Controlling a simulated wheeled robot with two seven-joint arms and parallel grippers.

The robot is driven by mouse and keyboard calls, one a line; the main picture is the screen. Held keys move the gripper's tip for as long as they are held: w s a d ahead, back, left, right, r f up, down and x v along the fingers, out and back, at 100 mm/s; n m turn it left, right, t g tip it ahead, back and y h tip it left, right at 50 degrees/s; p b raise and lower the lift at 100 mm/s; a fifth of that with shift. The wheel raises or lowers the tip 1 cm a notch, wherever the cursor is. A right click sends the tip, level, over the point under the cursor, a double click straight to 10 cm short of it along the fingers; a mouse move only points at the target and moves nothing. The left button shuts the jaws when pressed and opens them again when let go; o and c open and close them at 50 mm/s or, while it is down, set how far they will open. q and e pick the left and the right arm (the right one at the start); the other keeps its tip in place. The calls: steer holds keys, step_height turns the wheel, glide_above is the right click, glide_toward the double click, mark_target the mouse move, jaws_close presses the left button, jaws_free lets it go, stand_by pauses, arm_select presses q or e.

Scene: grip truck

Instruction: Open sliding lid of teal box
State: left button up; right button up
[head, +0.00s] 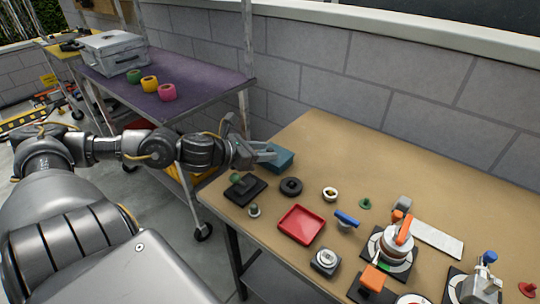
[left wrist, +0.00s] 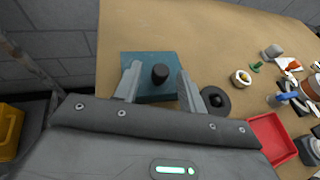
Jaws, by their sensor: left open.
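The teal box (head: 281,157) sits at the far left corner of the brown table. In the left wrist view the teal box (left wrist: 167,66) has a dark round knob (left wrist: 160,72) on top. My left gripper (head: 268,151) is open at the box. In the left wrist view its two fingers (left wrist: 157,84) stand on either side of the knob, apart from it. The box's near part is hidden behind the gripper. My right gripper is not in view.
A purple cart (head: 190,75) stands left of the table. The table's back middle (head: 370,150) is clear.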

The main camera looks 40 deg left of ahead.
arm_select(q)
steer(key=shift+w+f, duration=0.2)
steer(key=shift+w, duration=0.25)
steer(key=shift+x, duration=0.8)
steer(key=shift+d, duration=0.2)
jaws_close()
